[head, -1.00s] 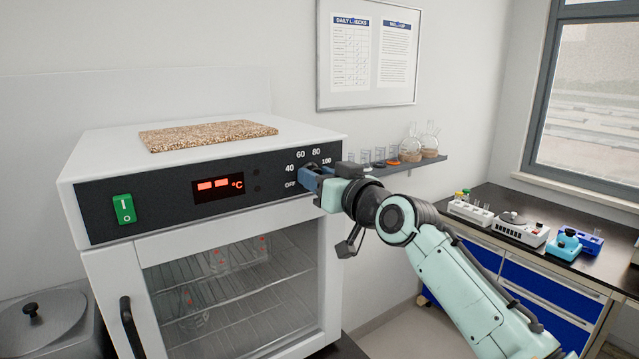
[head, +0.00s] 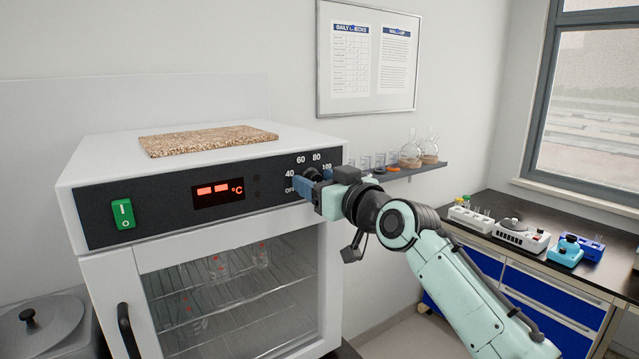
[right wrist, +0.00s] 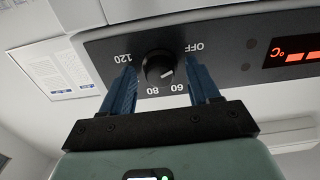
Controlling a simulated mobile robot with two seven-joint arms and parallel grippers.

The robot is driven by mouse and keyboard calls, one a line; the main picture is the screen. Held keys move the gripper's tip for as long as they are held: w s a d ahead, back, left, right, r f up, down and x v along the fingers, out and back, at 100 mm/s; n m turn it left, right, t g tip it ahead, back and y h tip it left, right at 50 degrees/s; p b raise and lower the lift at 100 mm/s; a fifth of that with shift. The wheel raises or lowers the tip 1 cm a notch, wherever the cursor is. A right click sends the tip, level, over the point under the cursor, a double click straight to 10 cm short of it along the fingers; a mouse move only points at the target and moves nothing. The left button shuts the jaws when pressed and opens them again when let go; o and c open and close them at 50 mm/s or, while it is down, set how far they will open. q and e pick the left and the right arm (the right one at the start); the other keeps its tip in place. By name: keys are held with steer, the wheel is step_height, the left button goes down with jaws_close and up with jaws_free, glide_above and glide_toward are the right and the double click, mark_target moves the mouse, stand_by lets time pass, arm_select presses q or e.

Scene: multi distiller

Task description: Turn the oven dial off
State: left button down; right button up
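The oven (head: 205,205) stands at the left of the head view, with a black control panel. Its round black dial (right wrist: 157,65) shows in the right wrist view, upside down, with a white pointer mark toward the 60 side. OFF is printed to its upper right there. In the head view the dial (head: 312,173) is mostly hidden by my right gripper (head: 304,186). My right gripper is open, its blue fingers on either side of the dial, with gaps visible in the right wrist view (right wrist: 163,70). Contact cannot be seen. My left gripper is not in view.
A green power switch (head: 123,213) and a lit red display (head: 218,190) are on the panel. A cork-like board (head: 208,139) lies on top. A glassware shelf (head: 405,170) is behind my right arm. A bench (head: 520,262) with devices stands at the right.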

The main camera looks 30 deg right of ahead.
steer(key=s+d+b, duration=0.1)
steer(key=s+b, duration=0.2)
steer(key=s, duration=1)
steer(key=shift+s+b, duration=0.15)
steer(key=shift+b, duration=0.15)
